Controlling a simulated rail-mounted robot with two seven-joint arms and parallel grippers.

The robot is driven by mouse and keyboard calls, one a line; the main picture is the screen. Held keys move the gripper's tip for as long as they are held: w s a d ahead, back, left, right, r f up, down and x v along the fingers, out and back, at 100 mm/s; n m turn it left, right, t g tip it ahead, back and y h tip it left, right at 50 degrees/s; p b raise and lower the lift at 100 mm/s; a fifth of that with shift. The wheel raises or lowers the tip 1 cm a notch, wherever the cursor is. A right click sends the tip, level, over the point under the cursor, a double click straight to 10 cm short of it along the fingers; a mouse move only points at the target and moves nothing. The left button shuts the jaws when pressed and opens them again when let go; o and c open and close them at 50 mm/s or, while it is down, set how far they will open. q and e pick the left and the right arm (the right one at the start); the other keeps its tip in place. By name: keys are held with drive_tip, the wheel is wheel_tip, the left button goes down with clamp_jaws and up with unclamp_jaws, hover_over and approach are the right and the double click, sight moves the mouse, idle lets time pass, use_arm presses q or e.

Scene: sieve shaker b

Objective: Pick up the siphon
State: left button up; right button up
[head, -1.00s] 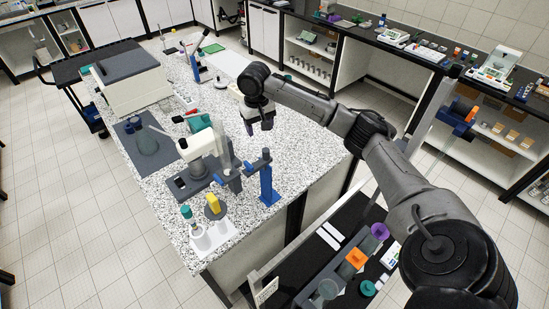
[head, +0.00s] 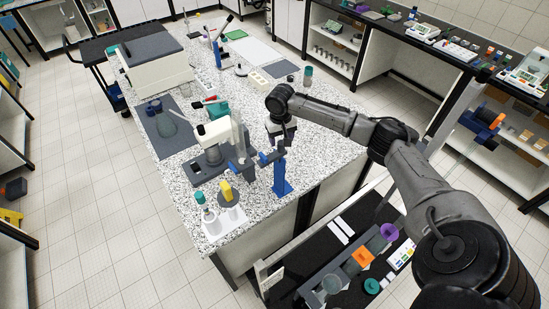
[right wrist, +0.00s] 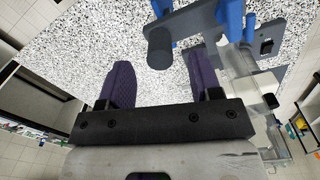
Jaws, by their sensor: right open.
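I cannot tell for sure which thing is the siphon. A blue stand with grey clamp parts (head: 282,178) is upright near the bench's front edge. Beside it is a cream and grey instrument (head: 212,133) on a dark base. My right gripper (head: 279,142) is just above or behind the blue stand. In the right wrist view its purple fingers (right wrist: 164,70) are apart with nothing between them. A dark round knob (right wrist: 160,48) of a grey clamp is just beyond them. My left gripper is not in view.
A white holder (head: 225,222) with teal- and yellow-topped items stands at the bench's near corner. A large cream box (head: 155,65) is at the far left. A lower black cart (head: 330,262) holds coloured items. The speckled bench top right of my gripper is clear.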

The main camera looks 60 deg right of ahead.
sight(281, 143)
drive_tip(key=shift+s+f+p, duration=0.15)
drive_tip(key=shift+f+p, duration=0.35)
drive_tip(key=shift+f, duration=1.5)
drive_tip(key=shift+c, duration=0.3)
clamp_jaws()
